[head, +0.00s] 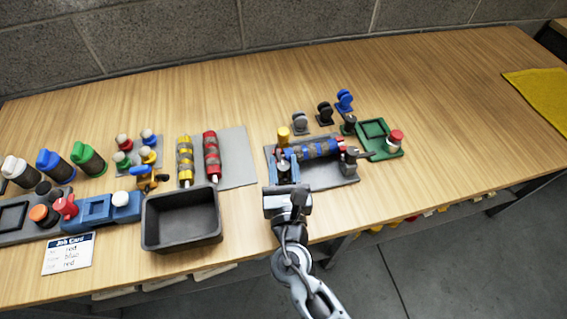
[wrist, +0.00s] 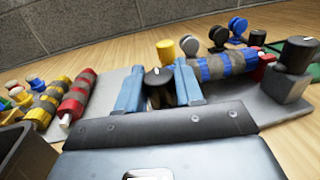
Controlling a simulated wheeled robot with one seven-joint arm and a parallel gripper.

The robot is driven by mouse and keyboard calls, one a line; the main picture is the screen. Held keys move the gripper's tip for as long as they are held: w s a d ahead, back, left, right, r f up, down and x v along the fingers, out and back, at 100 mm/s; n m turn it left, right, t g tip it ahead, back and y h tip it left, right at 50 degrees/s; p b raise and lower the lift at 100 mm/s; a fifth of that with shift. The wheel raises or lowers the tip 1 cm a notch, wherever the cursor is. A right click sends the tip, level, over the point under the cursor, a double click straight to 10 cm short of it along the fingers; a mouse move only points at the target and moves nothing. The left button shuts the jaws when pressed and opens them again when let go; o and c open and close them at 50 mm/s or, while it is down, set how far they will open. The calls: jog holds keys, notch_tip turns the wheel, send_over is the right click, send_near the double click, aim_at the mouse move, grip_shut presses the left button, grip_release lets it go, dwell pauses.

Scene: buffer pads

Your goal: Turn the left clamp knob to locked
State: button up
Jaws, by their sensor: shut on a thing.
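My gripper (wrist: 159,82) has its two blue fingers on either side of the left clamp knob (wrist: 157,76), shut on it. The knob is black with a pale mark on its top; its lower part is partly hidden by the fingers. In the head view my gripper (head: 284,170) reaches over the left end of a grey fixture plate (head: 327,181). A blue roller with grey bands (head: 318,149) lies across that fixture. The right clamp (wrist: 291,82) stands at its other end with a similar black knob (wrist: 299,50). I cannot tell the left knob's exact turn.
A dark open bin (head: 181,243) stands to the left, near the front edge. Yellow (head: 185,158) and red (head: 211,153) rollers lie on a grey mat behind it. A yellow post (head: 283,134) and several small knobbed pieces stand behind the fixture. The right tabletop is mostly clear.

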jog(key=o, duration=0.9)
jog(key=shift+s+d+b, duration=0.2)
jog(key=shift+s+b, duration=0.05)
jog(key=shift+s, duration=1.7)
jog(key=shift+s+d+b, duration=0.2)
jog(key=shift+s+b, duration=0.05)
jog(key=shift+s, duration=1.7)
jog(key=shift+s, duration=0.1)
